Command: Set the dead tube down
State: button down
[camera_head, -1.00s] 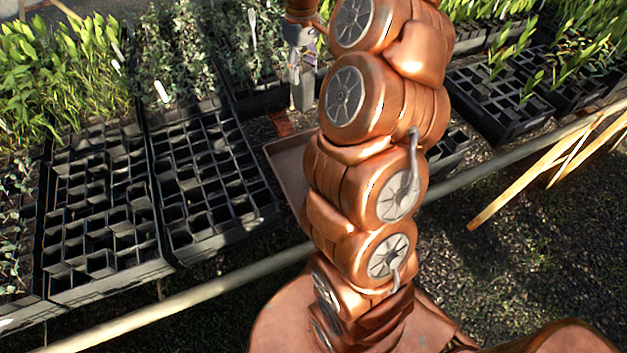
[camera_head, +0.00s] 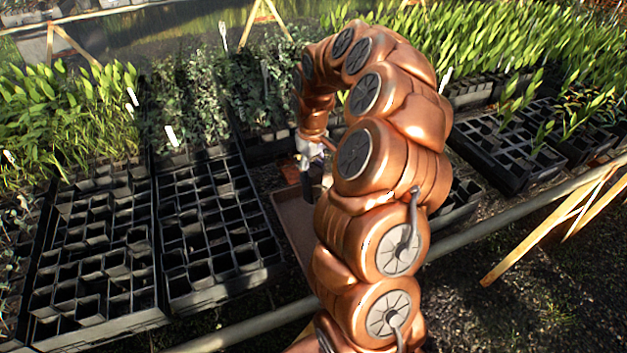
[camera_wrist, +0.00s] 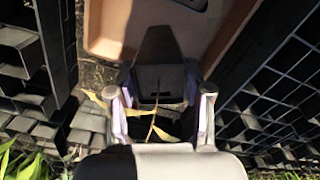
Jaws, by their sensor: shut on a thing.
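My gripper (camera_head: 311,158) is shut on a dark tube (camera_head: 312,188), which hangs below it at the far end of a brown tray (camera_head: 283,216). In the wrist view, the gripper (camera_wrist: 160,105) has one finger on each side of the black tube (camera_wrist: 157,62). A withered yellow plant (camera_wrist: 153,127) sticks out of the tube's mouth. The tube overlaps the edge of the tray (camera_wrist: 105,25) in that view. I cannot tell whether it touches the tray. My arm hides much of the tray in the head view.
Black cell racks (camera_head: 207,218) with many empty cells stand left of the tray. Another black rack (camera_head: 505,150) with some green plants is at the right. Leafy seedlings (camera_head: 75,115) fill the back left. A pale rail (camera_head: 240,333) runs along the front.

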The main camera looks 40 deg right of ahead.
jog(key=shift+f+p, duration=0.35)
jog(key=shift+f, duration=1.5)
jog(key=shift+f, duration=0.1)
jog(key=shift+c, duration=2.4)
grip_release()
